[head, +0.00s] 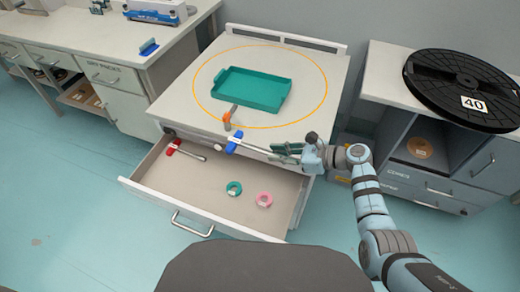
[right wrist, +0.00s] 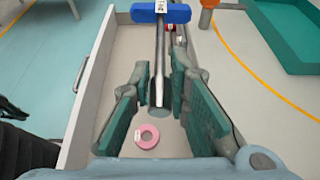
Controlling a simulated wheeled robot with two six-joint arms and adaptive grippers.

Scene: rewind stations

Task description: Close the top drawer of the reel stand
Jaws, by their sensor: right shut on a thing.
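The middle stand (head: 185,100) has its top drawer (head: 205,190) pulled far out. A metal bar handle (head: 192,224) is on its front. In the drawer lie a red-handled tool (head: 186,150), a teal ring (head: 234,188) and a pink ring (head: 264,199); the pink ring also shows in the right wrist view (right wrist: 147,136). My right gripper (head: 287,150) is shut on the metal shaft of a blue-handled tool (head: 235,141), above the back of the drawer. The tool's blue end (right wrist: 160,12) points away from my fingers.
A teal tray (head: 253,88) sits inside an orange circle on the stand top, with an orange-topped piece (head: 227,120) near the front edge. A black reel marked 40 (head: 440,85) lies on the right cabinet. A bench (head: 100,40) stands left. Floor ahead-left is clear.

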